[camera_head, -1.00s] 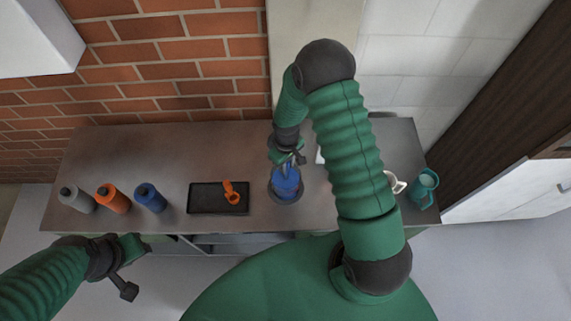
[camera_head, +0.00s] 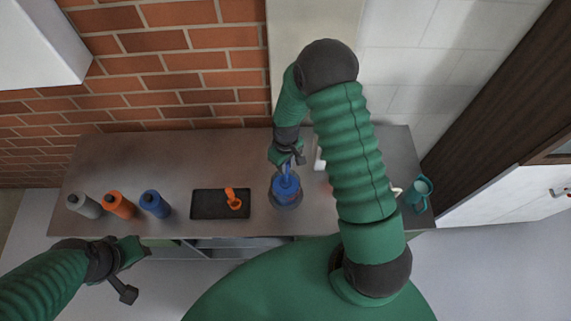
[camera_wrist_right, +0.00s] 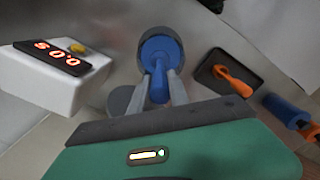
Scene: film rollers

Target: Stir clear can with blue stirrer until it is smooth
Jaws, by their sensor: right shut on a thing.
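The clear can (camera_head: 287,203) stands on the counter near its front edge, and its rim also shows in the right wrist view (camera_wrist_right: 178,45). The blue stirrer (camera_head: 287,184) has its blue head down inside the can and its handle (camera_wrist_right: 158,80) rising out. My right gripper (camera_head: 288,162) is above the can, shut on the stirrer handle, with one finger on each side in the right wrist view (camera_wrist_right: 159,92). The can's contents are too small to make out. My left gripper (camera_head: 136,272) is open and empty, in front of the counter at the left.
A black tray (camera_head: 205,212) with an orange stirrer (camera_head: 232,198) lies left of the can. Grey (camera_head: 84,206), orange (camera_head: 119,205) and blue (camera_head: 155,204) bottles stand further left. A teal mug (camera_head: 419,193) is at the right. A white box (camera_wrist_right: 50,85) shows red digits.

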